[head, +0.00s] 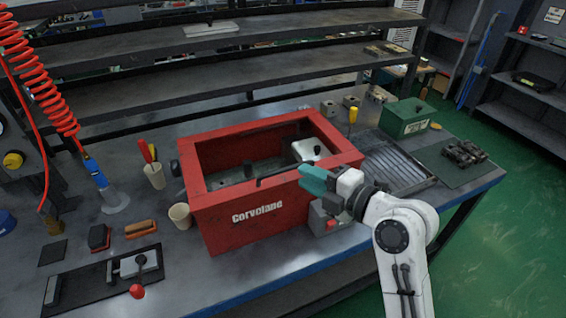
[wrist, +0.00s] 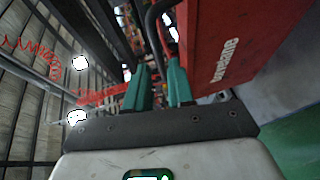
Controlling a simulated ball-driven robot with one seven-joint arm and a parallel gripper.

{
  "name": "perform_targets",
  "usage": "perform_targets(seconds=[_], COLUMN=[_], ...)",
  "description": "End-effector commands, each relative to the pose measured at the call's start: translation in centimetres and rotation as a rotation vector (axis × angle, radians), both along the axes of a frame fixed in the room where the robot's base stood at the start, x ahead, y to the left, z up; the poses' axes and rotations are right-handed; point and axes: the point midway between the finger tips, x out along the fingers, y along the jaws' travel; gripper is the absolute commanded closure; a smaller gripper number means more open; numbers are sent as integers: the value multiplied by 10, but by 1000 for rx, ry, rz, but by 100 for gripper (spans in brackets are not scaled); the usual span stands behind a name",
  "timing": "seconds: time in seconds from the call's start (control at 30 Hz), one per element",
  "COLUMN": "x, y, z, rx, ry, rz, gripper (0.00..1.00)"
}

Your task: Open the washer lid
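The washer (head: 240,212) is a red box marked "Corvolane" on the bench. Its red upper frame surrounds a wide window onto a dark interior; I cannot tell whether a clear pane fills it. A black bar handle (head: 284,172) runs along the front of the frame, and it also shows in the wrist view (wrist: 154,36). My gripper (head: 314,179) has teal fingers and is at the right end of the handle. In the wrist view my gripper (wrist: 159,70) has a gap between its fingers, with the bar lined up with that gap. Contact is unclear.
A grey block with a red button (head: 331,222) stands at the washer's front right. A ribbed tray (head: 397,165) and green box (head: 405,117) lie right. Cups (head: 180,215) and tools stand left. Shelves (head: 200,82) rise behind.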

Motion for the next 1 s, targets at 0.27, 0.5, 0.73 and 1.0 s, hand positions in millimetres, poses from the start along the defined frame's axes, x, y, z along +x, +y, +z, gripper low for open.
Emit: perform_targets(seconds=[0.27, 0.5, 0.73, 1.0], x=[38, 57, 60, 60], y=[34, 50, 53, 52], z=[-7, -13, -15, -15], rx=[-1, -1, 0, 0], ry=[3, 2, 1, 3], rz=[2, -1, -2, -2], gripper=[77, 77, 77, 90])
